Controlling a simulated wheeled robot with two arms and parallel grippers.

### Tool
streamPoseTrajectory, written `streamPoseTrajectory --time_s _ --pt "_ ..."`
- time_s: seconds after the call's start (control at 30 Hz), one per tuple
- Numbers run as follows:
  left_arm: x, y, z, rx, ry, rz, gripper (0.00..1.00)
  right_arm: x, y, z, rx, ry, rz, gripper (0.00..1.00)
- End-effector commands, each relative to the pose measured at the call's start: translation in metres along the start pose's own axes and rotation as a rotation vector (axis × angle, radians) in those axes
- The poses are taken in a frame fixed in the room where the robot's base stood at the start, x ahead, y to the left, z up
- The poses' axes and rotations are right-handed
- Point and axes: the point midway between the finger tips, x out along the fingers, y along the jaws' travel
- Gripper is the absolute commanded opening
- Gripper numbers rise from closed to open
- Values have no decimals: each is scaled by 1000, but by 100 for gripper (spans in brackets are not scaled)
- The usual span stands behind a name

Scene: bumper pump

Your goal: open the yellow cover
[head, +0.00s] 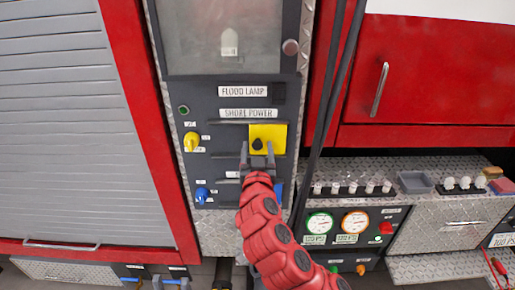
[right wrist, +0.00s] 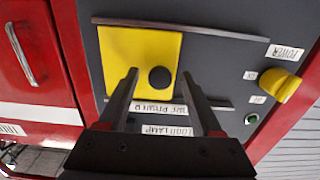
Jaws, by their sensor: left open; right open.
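The yellow cover (head: 272,131) is a flat square plate on the dark grey panel, below the "SHORT POWER" label. It lies flat against the panel and looks closed. A round black knob (head: 257,144) sits on it near its left edge in the head view. My right gripper (head: 257,150) is open in front of the cover. In the right wrist view, the yellow cover (right wrist: 120,50) is large and its black knob (right wrist: 160,79) shows between the two fingertips. I cannot tell whether either finger touches the knob. I cannot make out my left gripper.
A yellow switch (head: 192,141) and a blue switch (head: 202,194) stick out left of the cover. Black hoses (head: 328,110) hang to its right. Gauges (head: 319,222) and a diamond-plate ledge (head: 440,196) are at the lower right. A grey roller shutter (head: 70,110) fills the left.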

Motion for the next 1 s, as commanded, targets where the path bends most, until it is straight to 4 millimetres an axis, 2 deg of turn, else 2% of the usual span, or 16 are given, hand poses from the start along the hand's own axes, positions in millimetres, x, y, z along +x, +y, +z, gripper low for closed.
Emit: streamPoseTrajectory --time_s 0.07,0.43,1.0 --pt "0 0 0 0 0 0 50 0 0 0 0 0 0 67" --pt "0 0 0 0 0 0 50 0 0 0 0 0 0 2" --pt "0 0 0 0 0 0 50 0 0 0 0 -1 0 0"
